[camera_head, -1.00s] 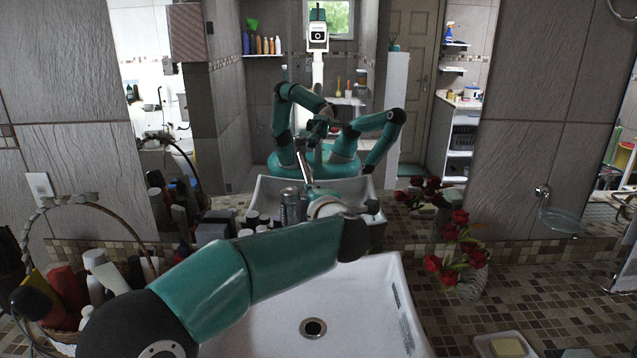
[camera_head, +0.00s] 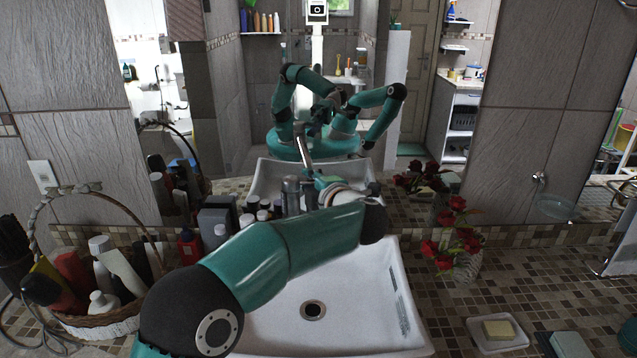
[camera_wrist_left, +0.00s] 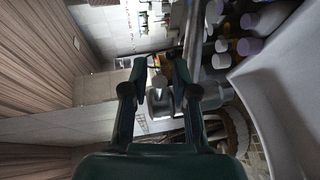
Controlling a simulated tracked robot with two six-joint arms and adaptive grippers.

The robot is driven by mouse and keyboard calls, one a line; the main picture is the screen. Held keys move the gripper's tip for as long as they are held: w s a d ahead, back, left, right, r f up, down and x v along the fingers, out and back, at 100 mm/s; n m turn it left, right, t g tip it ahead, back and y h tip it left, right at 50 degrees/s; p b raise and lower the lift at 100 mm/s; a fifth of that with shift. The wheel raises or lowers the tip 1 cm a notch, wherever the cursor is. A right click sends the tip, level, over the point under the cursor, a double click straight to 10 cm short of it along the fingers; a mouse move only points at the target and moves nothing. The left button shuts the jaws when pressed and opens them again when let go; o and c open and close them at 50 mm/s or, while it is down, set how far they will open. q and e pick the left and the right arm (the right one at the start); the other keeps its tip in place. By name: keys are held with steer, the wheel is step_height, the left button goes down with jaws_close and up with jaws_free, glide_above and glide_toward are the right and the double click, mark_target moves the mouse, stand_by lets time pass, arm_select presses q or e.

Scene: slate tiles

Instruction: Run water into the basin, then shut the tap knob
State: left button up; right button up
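The white basin (camera_head: 395,315) sits in the mosaic counter, with a dark drain (camera_head: 313,310) in its floor. No water shows in the part I can see; my left arm covers its left and back. The metal tap (camera_head: 291,192) stands behind the basin. My left gripper (camera_head: 318,183) is just right of the tap body, its fingers small and partly hidden in the head view. In the left wrist view the left gripper (camera_wrist_left: 160,65) has its fingers apart, with a small round grey knob (camera_wrist_left: 162,81) seen between them; contact cannot be told. My right gripper shows in neither view directly.
A wicker basket (camera_head: 95,322) of bottles stands left of the basin. Small bottles (camera_head: 262,213) crowd beside the tap. A vase with red roses (camera_head: 468,265) and a soap dish (camera_head: 497,345) are at the right. A mirror behind reflects me.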

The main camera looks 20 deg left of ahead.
arm_select(q)
steer(key=shift+s, duration=0.1)
steer(key=v, duration=1.2)
steer(key=shift+a, duration=0.1)
stand_by(0.9)
